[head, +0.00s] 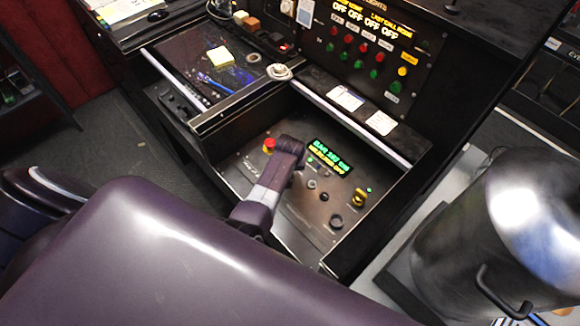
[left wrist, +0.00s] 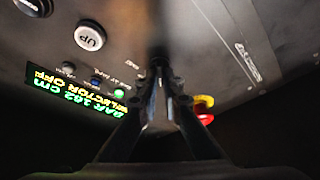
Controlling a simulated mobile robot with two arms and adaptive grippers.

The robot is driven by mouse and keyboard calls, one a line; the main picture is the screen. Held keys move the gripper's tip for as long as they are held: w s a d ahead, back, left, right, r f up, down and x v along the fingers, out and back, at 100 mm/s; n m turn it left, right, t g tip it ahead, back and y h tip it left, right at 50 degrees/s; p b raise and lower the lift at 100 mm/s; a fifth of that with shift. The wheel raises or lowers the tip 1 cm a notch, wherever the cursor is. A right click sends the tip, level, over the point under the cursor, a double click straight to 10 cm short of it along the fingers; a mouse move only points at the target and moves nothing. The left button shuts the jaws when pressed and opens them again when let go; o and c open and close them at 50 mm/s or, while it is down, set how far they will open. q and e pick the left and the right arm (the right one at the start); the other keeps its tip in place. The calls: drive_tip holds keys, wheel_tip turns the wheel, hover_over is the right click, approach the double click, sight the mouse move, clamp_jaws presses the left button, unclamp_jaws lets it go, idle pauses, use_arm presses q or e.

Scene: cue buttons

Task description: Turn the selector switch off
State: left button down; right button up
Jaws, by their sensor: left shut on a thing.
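The control panel (head: 262,175) lies in the open drawer, with a lit green display (head: 330,157). My left gripper (head: 301,160) reaches down to the panel just left of the display; its fingertips are largely hidden by my wrist there. In the left wrist view, the two fingers of my left gripper (left wrist: 160,64) meet at the panel, shut on a small dark part that appears to be the selector switch, mostly hidden between them. The display (left wrist: 75,92) appears upside down there and seems to end in "ON". My right gripper is not in view.
A red mushroom button (head: 269,145) is left of my gripper; it also shows in the left wrist view (left wrist: 205,118). A round UP button (left wrist: 90,37) is nearby. A yellow part (head: 359,197) and a black knob (head: 336,221) are farther right. Drawer walls surround the panel.

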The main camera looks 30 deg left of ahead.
use_arm(q)
drive_tip(key=c, duration=2.1)
unclamp_jaws()
wheel_tip(320, 180, up, 10)
